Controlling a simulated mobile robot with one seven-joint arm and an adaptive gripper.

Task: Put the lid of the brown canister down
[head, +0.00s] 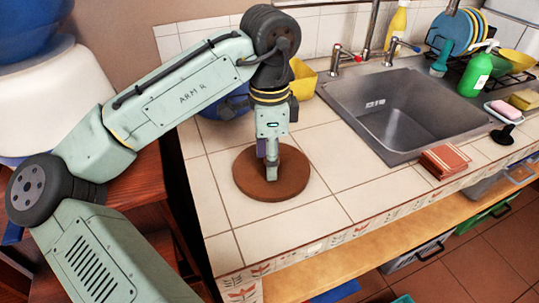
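A flat round brown disc (243,177) shows on the white tiled counter, left of the sink; it may be the lid, but I cannot tell for sure. My gripper (271,176) points straight down over the middle of the disc, its fingertips at or just above the disc's top. The fingers look close together, and whether they hold a knob is hidden. I cannot make out a brown canister body.
Behind my gripper are a yellow container (303,78) and a blue round object (222,104), partly hidden. A sink (395,110) lies to the right, with a red-brown block (444,160) at its front edge. The tiles in front of the disc are clear.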

